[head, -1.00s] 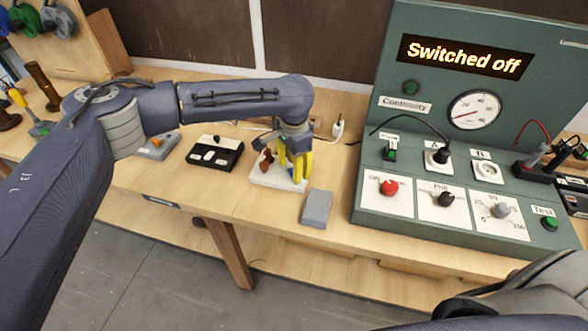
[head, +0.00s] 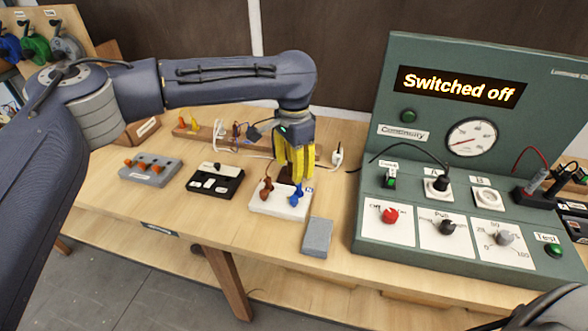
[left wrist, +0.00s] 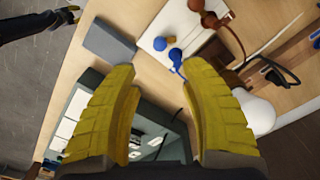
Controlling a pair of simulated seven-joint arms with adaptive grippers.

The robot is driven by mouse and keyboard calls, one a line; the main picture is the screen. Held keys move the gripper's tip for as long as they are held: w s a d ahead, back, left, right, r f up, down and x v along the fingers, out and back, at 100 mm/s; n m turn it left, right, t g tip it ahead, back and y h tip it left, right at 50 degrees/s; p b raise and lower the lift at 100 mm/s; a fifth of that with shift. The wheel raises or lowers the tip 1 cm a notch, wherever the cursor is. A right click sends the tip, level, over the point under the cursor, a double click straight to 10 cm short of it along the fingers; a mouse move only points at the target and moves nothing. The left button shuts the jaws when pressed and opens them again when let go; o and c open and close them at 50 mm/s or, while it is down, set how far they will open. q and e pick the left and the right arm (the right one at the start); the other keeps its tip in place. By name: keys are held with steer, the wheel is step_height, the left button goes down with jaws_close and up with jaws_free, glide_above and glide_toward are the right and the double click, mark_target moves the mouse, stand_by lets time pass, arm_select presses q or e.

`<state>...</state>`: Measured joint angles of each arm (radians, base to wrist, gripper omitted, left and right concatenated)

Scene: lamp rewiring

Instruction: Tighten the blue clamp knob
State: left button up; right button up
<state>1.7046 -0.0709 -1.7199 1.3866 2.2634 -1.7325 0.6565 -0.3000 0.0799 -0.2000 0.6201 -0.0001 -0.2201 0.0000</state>
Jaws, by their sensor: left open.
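The blue clamp knob (head: 296,195) stands on the right part of a white block (head: 268,207), with a brown knob (head: 266,188) to its left. In the left wrist view the blue knob (left wrist: 175,54) shows just beyond my fingertips, with a second blue part beside it. My left gripper (head: 294,178) has yellow fingers pointing down, just behind and above the blue knob. It is open, with nothing between its fingers (left wrist: 160,85).
A grey block (head: 317,237) lies right of the white block. The green test panel (head: 375,225) stands further right, its display reading "Switched off". A black switch box (head: 214,181) and a grey box with orange parts (head: 151,170) sit left. Cables and a plug (head: 338,153) lie behind.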

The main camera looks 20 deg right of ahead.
arm_select(q)
step_height(320, 180, up, 5)
steer(key=n, duration=1)
glide_above(294, 197)
step_height(294, 197, down, 17)
steer(key=shift+f, duration=0.1)
stand_by(0.4)
steer(key=shift+c, duration=0.5)
jaws_close()
